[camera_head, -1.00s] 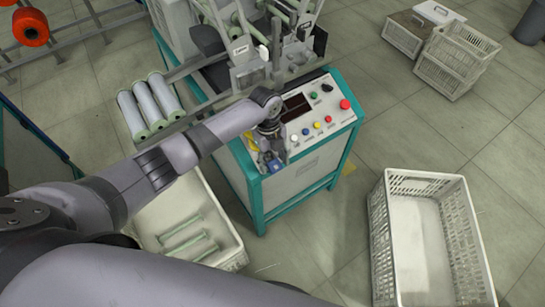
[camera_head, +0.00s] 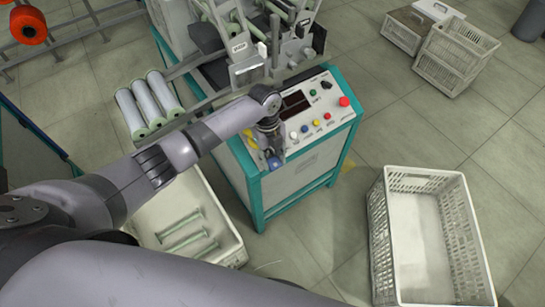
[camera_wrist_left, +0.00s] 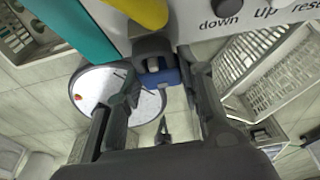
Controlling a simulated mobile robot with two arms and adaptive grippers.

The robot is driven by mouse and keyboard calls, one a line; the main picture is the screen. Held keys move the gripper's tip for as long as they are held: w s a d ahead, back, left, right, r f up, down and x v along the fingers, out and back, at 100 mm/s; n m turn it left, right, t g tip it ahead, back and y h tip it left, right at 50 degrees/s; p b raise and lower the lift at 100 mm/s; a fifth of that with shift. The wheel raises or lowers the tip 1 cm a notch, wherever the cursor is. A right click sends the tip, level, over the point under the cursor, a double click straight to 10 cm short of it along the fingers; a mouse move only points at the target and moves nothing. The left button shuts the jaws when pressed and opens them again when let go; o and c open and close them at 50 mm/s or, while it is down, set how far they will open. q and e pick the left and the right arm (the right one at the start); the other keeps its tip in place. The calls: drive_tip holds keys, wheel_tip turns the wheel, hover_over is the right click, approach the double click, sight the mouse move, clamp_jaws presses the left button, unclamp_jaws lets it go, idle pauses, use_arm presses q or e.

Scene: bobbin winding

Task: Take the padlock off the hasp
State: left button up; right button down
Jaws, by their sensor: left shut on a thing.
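My left gripper (camera_head: 272,150) reaches down at the front left corner of the machine's control box (camera_head: 290,175). A bit of the blue padlock also shows below the gripper in the head view (camera_head: 274,163). A dark piece lies just above the blue body, close under the panel edge. I cannot tell whether the shackle is still through the hasp, as the fingers and the panel edge hide that spot. My right gripper is out of view.
A yellow part (camera_wrist_left: 145,12) and the teal frame (camera_wrist_left: 70,28) are close to the fingers. Panel buttons (camera_head: 317,123) sit just to the right. A white crate (camera_head: 425,245) stands on the floor at right; a bin with tubes (camera_head: 228,240) is below my arm.

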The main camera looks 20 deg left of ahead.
use_arm(q)
drive_tip(key=shift+r, duration=0.1)
idle(0.3)
drive_tip(key=shift+w+a+r+p, duration=0.25)
drive_tip(key=shift+w+a+p, duration=0.05)
drive_tip(key=shift+w+a, duration=0.15)
idle(0.5)
drive_tip(key=shift+r+p, duration=0.3)
drive_tip(key=shift+p, duration=0.05)
drive_tip(key=shift+s+d+r+p, duration=0.45)
drive_tip(key=shift+r+p, duration=0.25)
drive_tip(key=shift+p, duration=0.3)
drive_tip(key=shift+s+d+r+p, duration=0.15)
drive_tip(key=shift+d+r+p, duration=0.05)
drive_tip(key=shift+r+p, duration=0.4)
drive_tip(key=shift+s+d+r+p, duration=0.25)
drive_tip(key=shift+r+p, duration=0.2)
drive_tip(key=shift+p, duration=0.25)
drive_tip(key=shift+s+d+r+p, duration=0.1)
drive_tip(key=shift+d+r+p, duration=0.1)
drive_tip(key=shift+r+p, duration=0.4)
